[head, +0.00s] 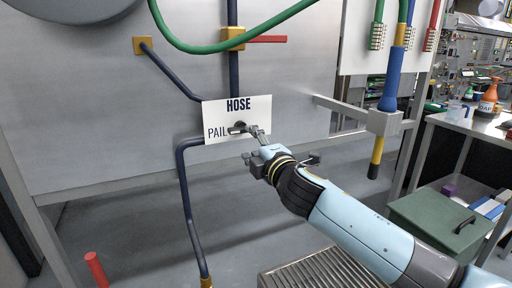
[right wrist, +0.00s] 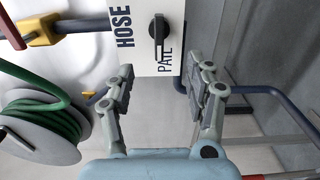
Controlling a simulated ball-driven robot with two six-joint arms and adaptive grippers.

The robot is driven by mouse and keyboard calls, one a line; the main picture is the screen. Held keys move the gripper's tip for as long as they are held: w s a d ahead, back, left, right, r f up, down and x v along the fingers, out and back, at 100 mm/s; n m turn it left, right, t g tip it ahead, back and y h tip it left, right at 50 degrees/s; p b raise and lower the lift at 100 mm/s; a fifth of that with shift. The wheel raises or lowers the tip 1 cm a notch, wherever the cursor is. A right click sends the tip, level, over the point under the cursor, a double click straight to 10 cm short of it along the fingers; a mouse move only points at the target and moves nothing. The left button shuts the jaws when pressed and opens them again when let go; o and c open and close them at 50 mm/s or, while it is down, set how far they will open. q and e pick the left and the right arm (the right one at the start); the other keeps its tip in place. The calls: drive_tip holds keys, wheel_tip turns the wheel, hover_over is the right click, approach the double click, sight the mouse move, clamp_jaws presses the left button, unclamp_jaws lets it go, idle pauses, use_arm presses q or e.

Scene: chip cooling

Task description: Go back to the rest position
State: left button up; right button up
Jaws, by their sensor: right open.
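My right gripper (head: 283,148) is open and empty in front of the HOSE/PAIL sign (head: 257,107). In the right wrist view its two fingers (right wrist: 160,82) stand apart, with the sign beyond them. The sign's black knob (right wrist: 158,38) lies beyond the gap between the fingertips, apart from them, and its lever points toward the word PAIL. In the head view the knob (head: 237,127) is partly covered by a finger of my right gripper. My left gripper is not in view.
Blue pipes (head: 184,190) with a red-handled valve (head: 266,39) run along the grey panel. A blue and yellow hose nozzle (head: 385,105) hangs in a bracket at right. A green box (head: 432,222) and a bench with an orange bottle (head: 489,95) stand further right.

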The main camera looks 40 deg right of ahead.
drive_tip(key=shift+v, duration=0.95)
drive_tip(key=shift+f, duration=0.1)
drive_tip(key=s+f+m+g, duration=0.25)
drive_tip(key=s+f, duration=0.35)
drive_tip(key=f, duration=0.6)
drive_tip(key=s+f+m+g+y, duration=0.1)
drive_tip(key=s+f+g, duration=0.3)
drive_tip(key=f, duration=0.7)
drive_tip(key=s+f+m+g, duration=0.1)
drive_tip(key=s+f+g, duration=0.1)
drive_tip(key=s+f, duration=0.75)
drive_tip(key=s+a+f+m+g+y, duration=0.1)
drive_tip(key=s+a+f+m+g, duration=0.1)
drive_tip(key=s+f, duration=0.5)
drive_tip(key=s+a+f+m+g, duration=0.2)
drive_tip(key=s+f+m, duration=0.3)
drive_tip(key=s, duration=0.9)
drive_tip(key=s+a+f+m+g+y, duration=0.1)
drive_tip(key=s+f+m+g, duration=0.2)
drive_tip(key=s+f, duration=0.6)
drive_tip(key=shift+s+a+m+g+y, duration=0.35)
drive_tip(key=shift+s+g, duration=0.2)
drive_tip(key=shift+s, duration=0.45)
